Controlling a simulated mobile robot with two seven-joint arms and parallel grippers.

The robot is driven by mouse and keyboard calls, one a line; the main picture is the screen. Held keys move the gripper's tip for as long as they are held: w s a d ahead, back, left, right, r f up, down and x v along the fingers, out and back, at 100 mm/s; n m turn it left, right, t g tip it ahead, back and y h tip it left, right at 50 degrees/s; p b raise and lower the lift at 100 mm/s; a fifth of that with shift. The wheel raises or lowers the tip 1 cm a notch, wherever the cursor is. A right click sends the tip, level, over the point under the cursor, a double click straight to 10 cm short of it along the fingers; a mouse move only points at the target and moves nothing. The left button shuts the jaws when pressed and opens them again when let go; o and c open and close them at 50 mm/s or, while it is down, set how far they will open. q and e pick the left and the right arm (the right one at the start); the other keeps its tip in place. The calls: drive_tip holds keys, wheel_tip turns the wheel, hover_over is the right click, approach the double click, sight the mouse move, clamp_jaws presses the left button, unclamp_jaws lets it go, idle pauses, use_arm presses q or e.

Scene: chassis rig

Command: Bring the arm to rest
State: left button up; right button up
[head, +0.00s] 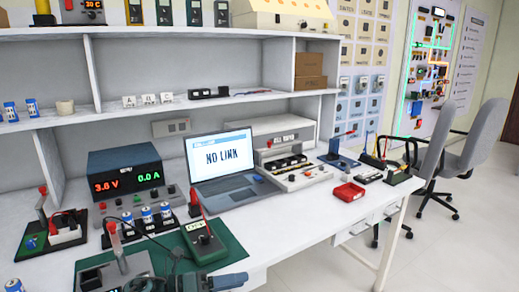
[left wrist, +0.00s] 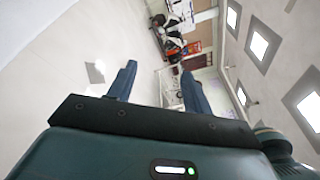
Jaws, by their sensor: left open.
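My left gripper (left wrist: 157,68) is open in the left wrist view, its two dark blue fingers apart with nothing between them. That view looks out over pale floor and ceiling lights, tilted on its side, with no bench close to the fingers. In the head view, part of my left arm and gripper (head: 200,282) shows at the bottom edge, in front of the green mat (head: 228,246). My right gripper does not show in either view.
Shelves rise behind. Grey chairs (head: 478,135) and open floor lie to the right.

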use_arm(q)
drive_tip(key=s+a+f+m+t+y+b, duration=0.2)
drive_tip(key=s+a+f+m+t+y, duration=0.15)
drive_tip(key=s+m, duration=0.6)
drive_tip(key=s+a+f+m+t+y+b, duration=0.1)
drive_tip(key=s+a+f+m+t+y, duration=0.3)
drive_tip(key=m, duration=1)
drive_tip(key=s+a+f+m+t+y+b, duration=0.15)
drive_tip(key=s+m+y, duration=0.35)
drive_tip(key=s+m, duration=0.55)
drive_tip(key=r+g+p, duration=0.1)
drive_tip(key=p, duration=0.5)
drive_tip(key=w+r+m+g+p, duration=0.1)
drive_tip(key=r+p, duration=0.1)
drive_tip(key=p, duration=0.4)
drive_tip(key=r+g+p, duration=0.1)
drive_tip(key=p, duration=0.5)
drive_tip(key=shift+w+d+r+m+y, duration=0.3)
drive_tip(key=shift+w+y, duration=0.05)
drive_tip(key=shift+w, duration=0.05)
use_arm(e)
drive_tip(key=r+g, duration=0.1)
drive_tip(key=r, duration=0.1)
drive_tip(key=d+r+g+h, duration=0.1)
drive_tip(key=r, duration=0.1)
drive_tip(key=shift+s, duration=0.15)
